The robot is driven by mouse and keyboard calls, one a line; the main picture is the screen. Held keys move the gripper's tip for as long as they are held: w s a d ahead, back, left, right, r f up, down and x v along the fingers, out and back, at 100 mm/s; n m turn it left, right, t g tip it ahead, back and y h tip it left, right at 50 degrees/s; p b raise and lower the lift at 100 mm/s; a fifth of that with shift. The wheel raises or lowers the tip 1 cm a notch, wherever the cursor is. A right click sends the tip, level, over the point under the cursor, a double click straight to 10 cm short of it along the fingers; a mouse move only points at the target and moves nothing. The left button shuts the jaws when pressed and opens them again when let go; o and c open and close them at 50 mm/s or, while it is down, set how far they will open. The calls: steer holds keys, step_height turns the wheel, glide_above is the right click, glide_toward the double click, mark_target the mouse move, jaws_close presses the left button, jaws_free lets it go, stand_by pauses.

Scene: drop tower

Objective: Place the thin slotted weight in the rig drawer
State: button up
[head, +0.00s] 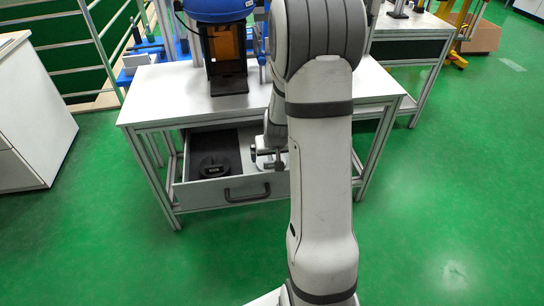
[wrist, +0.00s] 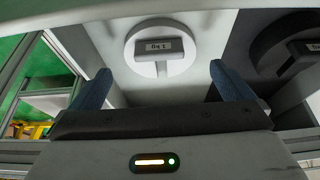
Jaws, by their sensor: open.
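A pale round slotted weight (wrist: 142,62) with a "1 kg" label lies flat on the light part of the floor inside the open rig drawer (head: 232,191). My gripper is open, and its blue fingers (wrist: 162,88) are apart with the pale weight seen between and beyond them. I cannot see a finger touching it. In the head view my gripper (head: 268,160) is low inside the drawer's right part, and my arm hides much of that side. A dark slotted weight (head: 211,169) lies on the drawer's dark left part; it also shows in the wrist view (wrist: 276,36).
The workbench top (head: 165,90) is above the drawer and carries a dark rig (head: 228,60) with an orange window. A white cabinet (head: 30,120) stands at the left. The green floor in front of the drawer is clear.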

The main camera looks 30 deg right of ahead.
steer(key=s+a+r+n+g+p, duration=0.1)
steer(key=s+a+r, duration=0.4)
steer(key=r, duration=0.2)
steer(key=s+a+r+n, duration=0.1)
steer(key=s+a+r, duration=0.3)
steer(key=s+r, duration=0.15)
steer(key=s+a+r+g, duration=0.1)
steer(key=s+a+r, duration=0.1)
steer(key=s, duration=0.4)
steer(key=s+a+r+n+g+y, duration=0.1)
steer(key=s+a+r, duration=0.2)
steer(key=s, duration=0.3)
steer(key=shift+a+r, duration=0.15)
steer(key=shift+a, duration=0.55)
steer(key=shift+r+p, duration=0.15)
steer(key=shift+p, duration=0.15)
step_height(320, 180, up, 22)
steer(key=t+p, duration=0.1)
steer(key=p, duration=1.8)
steer(key=shift+p, duration=0.4)
steer(key=shift+c, duration=0.3)
